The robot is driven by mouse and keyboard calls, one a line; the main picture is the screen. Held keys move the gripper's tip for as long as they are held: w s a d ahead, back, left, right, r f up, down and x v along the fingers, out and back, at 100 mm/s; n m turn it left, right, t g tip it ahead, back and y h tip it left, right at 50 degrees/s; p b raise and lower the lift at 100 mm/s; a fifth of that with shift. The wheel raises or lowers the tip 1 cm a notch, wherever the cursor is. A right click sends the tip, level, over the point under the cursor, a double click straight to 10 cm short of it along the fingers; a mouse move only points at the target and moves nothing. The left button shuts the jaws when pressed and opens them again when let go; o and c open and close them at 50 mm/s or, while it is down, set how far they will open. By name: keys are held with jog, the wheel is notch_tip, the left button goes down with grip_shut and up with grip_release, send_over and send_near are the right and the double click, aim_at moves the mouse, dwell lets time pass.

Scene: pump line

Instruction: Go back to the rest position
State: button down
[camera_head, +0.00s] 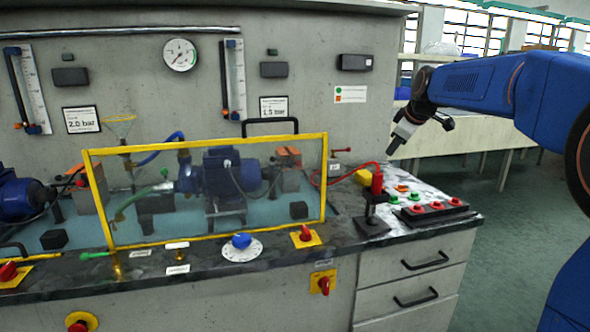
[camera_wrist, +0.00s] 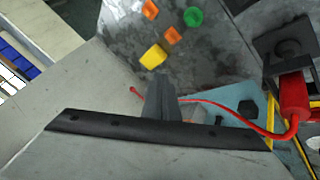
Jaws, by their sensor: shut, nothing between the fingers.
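My gripper (camera_head: 394,147) hangs in the air above the right end of the bench, in front of the grey back panel (camera_head: 345,110). It points down and to the left. Its fingers are together and empty; they also show in the wrist view (camera_wrist: 160,98). My blue arm reaches in from the right edge of the head view. Nothing touches the fingers.
Below stand a red plug (camera_head: 377,182) with a red cable, a yellow block (camera_head: 363,177) and a button box (camera_head: 433,209). A yellow-framed guard (camera_head: 215,240) covers a blue pump (camera_head: 225,180). Open floor (camera_head: 530,210) lies right of the bench.

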jog(key=s+f+m+g, duration=0.1)
jog(key=s+f+m, duration=0.2)
jog(key=s+f, duration=0.4)
jog(key=s+a+f+m+g+h, duration=0.1)
jog(key=s+f+m, duration=0.3)
jog(key=s, duration=2.1)
jog(key=s+f+m+g, duration=0.1)
jog(key=s+f+m, duration=0.2)
jog(key=s+f, duration=0.9)
jog(key=s, duration=0.4)
jog(key=shift+a+f, duration=0.15)
jog(key=shift+a, duration=0.15)
jog(key=shift+a, duration=0.1)
